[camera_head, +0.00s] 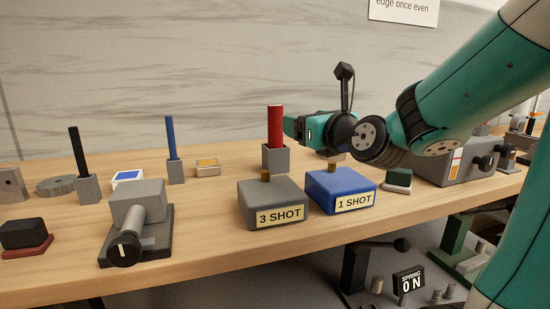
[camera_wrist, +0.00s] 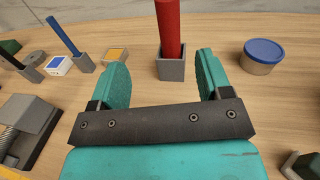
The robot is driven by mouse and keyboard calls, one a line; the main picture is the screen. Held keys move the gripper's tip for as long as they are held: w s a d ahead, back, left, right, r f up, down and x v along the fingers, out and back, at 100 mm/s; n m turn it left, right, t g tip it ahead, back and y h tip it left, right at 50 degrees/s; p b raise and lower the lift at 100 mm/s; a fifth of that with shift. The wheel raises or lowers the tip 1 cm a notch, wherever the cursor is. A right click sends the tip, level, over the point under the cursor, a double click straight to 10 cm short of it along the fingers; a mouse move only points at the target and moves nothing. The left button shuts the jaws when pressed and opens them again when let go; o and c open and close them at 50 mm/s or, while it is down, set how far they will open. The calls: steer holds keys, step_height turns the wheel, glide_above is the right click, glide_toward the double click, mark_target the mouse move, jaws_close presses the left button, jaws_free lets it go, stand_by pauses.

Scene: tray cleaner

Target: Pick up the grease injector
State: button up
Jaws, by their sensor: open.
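A red cylinder (camera_head: 275,122), which looks like the grease injector though no label confirms it, stands upright in a grey square holder (camera_head: 276,158) on the bench. In the wrist view the red cylinder (camera_wrist: 169,28) and its holder (camera_wrist: 172,68) lie straight ahead, between the lines of my two teal fingers. My gripper (camera_wrist: 163,70) is open and empty. In the head view my gripper (camera_head: 298,128) is just right of the red cylinder, level with it. The cylinder's lower end is hidden inside the holder.
A grey 3 SHOT block (camera_head: 258,190) and a blue 1 SHOT block (camera_head: 328,180) stand in front. A blue-lidded tub (camera_wrist: 263,58) is right of the holder. Black (camera_head: 77,150) and blue (camera_head: 171,137) sticks stand in holders to the left. A yellow-topped box (camera_head: 208,165) is nearby.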

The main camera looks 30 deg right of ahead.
steer(key=m+p, duration=0.1)
steer(key=p, duration=1.2)
glide_toward(279, 111)
steer(key=w, duration=0.4)
steer(key=w+p, duration=0.1)
steer(key=w, duration=0.1)
steer(key=w+p, duration=0.1)
steer(key=p, duration=0.1)
steer(key=shift+w+d, duration=0.2)
steer(key=shift+w, duration=0.2)
steer(key=shift+w+f, duration=0.2)
steer(key=shift+w, duration=0.2)
steer(key=w+p, duration=0.2)
steer(key=w+d+p, duration=0.1)
steer(key=p, duration=0.1)
steer(key=shift+w+r+p, duration=0.2)
steer(key=shift+w+p, duration=0.15)
steer(key=shift+w+f+p, duration=0.3)
steer(key=shift+w+p, duration=0.2)
steer(key=shift+w, duration=0.2)
steer(key=c, duration=0.9)
steer(key=shift+c, duration=0.6)
steer(key=shift+r, duration=0.1)
